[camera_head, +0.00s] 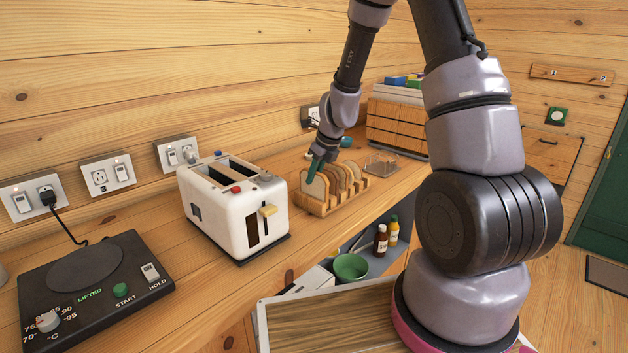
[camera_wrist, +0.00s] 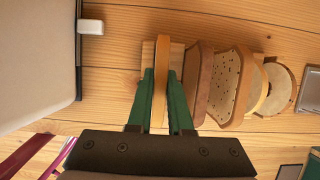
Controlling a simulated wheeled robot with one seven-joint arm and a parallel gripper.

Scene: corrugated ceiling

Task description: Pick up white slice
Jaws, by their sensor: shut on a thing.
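My gripper (camera_head: 316,168) is at the near end of a wooden rack (camera_head: 317,208) on the counter. Its green fingers, also in the wrist view (camera_wrist: 160,80), are shut on the white slice (camera_head: 312,187), which stands on edge in the end slot. In the wrist view the slice (camera_wrist: 161,57) is seen edge-on between the fingers, with a tan crust. Its lower edge is hidden from the wrist camera. A brown slice (camera_wrist: 197,83) stands close to the right finger, and a seeded slice (camera_wrist: 229,85) is beyond it.
A white toaster (camera_head: 240,208) with empty-looking slots stands left of the rack. A wooden drawer box (camera_head: 396,125) and a clear tray (camera_head: 381,163) lie beyond the rack. A black hotplate (camera_head: 90,285) is at the left. A green bowl (camera_head: 351,267) and bottles sit below the counter edge.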

